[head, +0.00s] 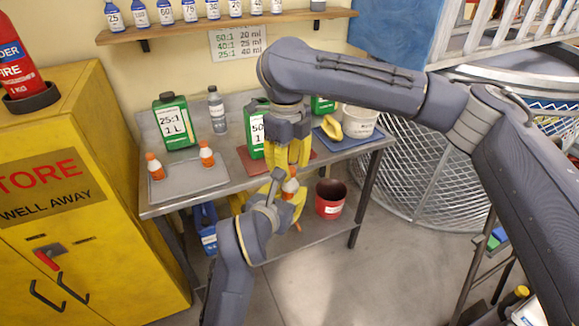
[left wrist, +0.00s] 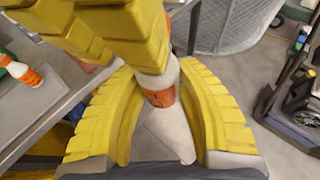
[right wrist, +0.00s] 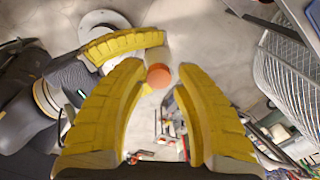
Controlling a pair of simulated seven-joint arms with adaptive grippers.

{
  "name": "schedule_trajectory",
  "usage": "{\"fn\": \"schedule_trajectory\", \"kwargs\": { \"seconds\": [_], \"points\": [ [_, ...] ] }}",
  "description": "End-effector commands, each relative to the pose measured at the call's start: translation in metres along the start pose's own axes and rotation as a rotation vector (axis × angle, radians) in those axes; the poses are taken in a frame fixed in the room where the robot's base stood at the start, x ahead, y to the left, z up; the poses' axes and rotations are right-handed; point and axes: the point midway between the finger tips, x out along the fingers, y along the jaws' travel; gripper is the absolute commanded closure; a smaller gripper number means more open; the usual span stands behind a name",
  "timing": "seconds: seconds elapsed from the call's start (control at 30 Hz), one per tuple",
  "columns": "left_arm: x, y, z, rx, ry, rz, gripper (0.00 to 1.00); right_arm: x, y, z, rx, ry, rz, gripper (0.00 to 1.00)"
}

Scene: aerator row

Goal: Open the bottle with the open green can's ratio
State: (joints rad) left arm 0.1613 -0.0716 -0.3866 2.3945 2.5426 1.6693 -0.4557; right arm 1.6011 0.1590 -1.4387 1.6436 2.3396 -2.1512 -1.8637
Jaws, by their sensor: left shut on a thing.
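An orange bottle with a white band and orange cap (head: 290,186) is between the fingers of my left gripper (head: 287,198), which is shut on it in front of the bench. It stands between those fingers in the left wrist view (left wrist: 160,92). My right gripper (head: 291,165) points down from above; its fingers stand apart around the cap (right wrist: 159,75), with small gaps visible. A green can (head: 171,122) labelled 25:1 1 L has a dark cap. A second green can (head: 257,133), labelled 50, is partly behind my right arm, and a third (head: 322,105) is mostly hidden. I cannot tell which is open.
Two orange bottles (head: 207,154) (head: 156,167) stand on a grey tray (head: 190,184). A sign (head: 238,42) lists 50:1 20 ml, 40:1 25 ml, 25:1 40 ml. A white tub (head: 360,121) stands at the bench's right. A red bucket (head: 330,198) sits below. Floor in front is clear.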

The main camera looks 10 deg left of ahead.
Motion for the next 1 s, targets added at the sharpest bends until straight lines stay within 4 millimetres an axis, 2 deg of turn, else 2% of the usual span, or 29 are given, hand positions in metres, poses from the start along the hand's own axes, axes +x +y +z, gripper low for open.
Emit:
{"fn": "schedule_trajectory", "kwargs": {
  "seconds": [0.33, 0.4, 0.43, 0.67, 1.0],
  "points": [
    [0.000, 0.000, 0.000, 0.000, 0.000, 0.001, 1.00, -0.036, -0.001, 0.000, 0.000, -0.001, -0.002, 0.69],
    [0.000, 0.000, 0.000, 0.000, 0.000, 0.001, 1.00, -0.040, -0.001, 0.000, 0.001, -0.001, -0.002, 0.58],
    [0.000, 0.000, 0.000, 0.000, 0.000, 0.001, 1.00, -0.041, -0.001, 0.001, 0.001, -0.002, -0.003, 0.56],
    [0.000, 0.000, 0.000, 0.000, 0.000, 0.001, 1.00, -0.062, -0.012, 0.000, 0.012, -0.010, -0.062, 0.56],
    [0.000, 0.000, 0.000, 0.000, 0.000, 0.001, 1.00, -0.075, -0.017, -0.003, 0.537, -0.017, -0.077, 0.56]
  ]
}}
